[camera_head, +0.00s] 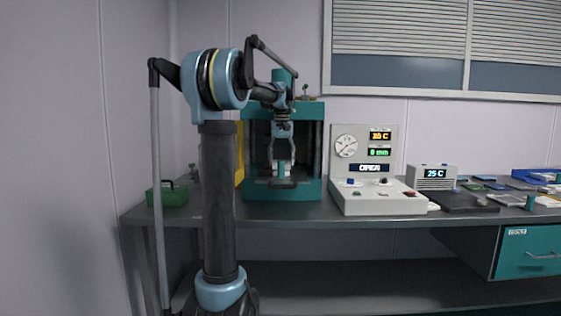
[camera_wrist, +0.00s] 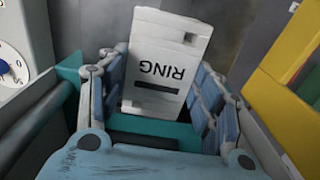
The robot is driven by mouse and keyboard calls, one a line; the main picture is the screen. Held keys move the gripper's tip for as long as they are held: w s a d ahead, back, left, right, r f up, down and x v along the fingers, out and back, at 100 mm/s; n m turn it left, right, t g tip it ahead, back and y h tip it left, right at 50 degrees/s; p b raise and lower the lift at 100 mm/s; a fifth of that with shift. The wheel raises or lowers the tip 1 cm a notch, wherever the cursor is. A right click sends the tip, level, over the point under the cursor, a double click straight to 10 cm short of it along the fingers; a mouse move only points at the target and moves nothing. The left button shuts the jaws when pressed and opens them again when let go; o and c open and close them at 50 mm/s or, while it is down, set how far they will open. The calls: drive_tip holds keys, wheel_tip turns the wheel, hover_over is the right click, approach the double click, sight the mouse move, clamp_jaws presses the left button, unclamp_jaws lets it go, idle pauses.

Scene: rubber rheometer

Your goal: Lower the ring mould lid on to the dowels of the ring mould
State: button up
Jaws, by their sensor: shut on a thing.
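My gripper (camera_head: 282,160) points down inside the teal press (camera_head: 258,112), in front of its opening. I cannot tell whether that block is the lid or the mould. The dowels cannot be made out, nor can any gap between lid and mould.
A grey control unit (camera_head: 385,200) with a dial and a display reading OPEN stands right of the press. A yellow panel (camera_head: 239,153) is at the press's left side. A green basket (camera_head: 167,196) stands at the bench's left end. Several small items lie at the right.

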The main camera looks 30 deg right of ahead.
drive_tip(key=shift+f, duration=0.15)
drive_tip(key=o, duration=1.4)
wheel_tip(320, 180, up, 12)
drive_tip(key=shift+f, duration=0.1)
